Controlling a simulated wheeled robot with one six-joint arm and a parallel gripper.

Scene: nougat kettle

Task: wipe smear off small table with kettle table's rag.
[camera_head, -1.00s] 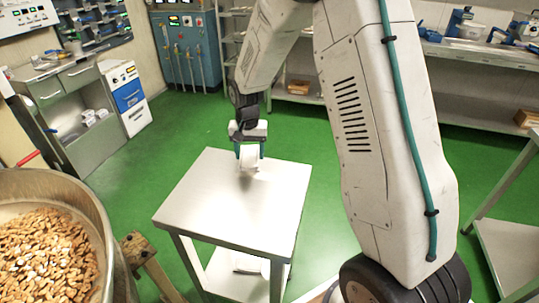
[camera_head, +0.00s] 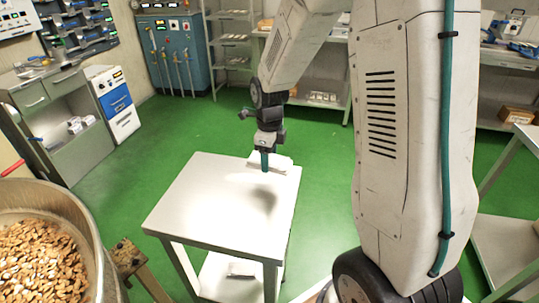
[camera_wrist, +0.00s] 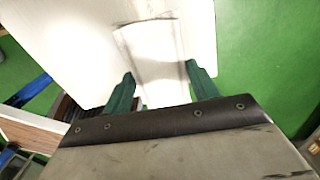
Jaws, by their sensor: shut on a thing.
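The small table (camera_head: 195,205) has a pale, bare top in the middle of the head view. My gripper (camera_head: 265,166) is over its far right part, fingers pointing down. It is shut on the white rag (camera_head: 284,162), which shows beside and behind the teal fingers. In the wrist view the rag (camera_wrist: 150,42) lies between the fingers of my gripper (camera_wrist: 158,84), stretching away over the tabletop (camera_wrist: 80,45). I cannot tell whether the rag touches the top. A soft dark patch under the gripper looks like a shadow. I cannot make out a smear.
A large kettle (camera_head: 95,235) of nuts stands at the lower left, beside a wooden piece (camera_head: 127,257). A metal table (camera_head: 505,235) stands at the right edge. Cabinets and shelves line the back. The green floor (camera_head: 180,130) behind the small table is clear.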

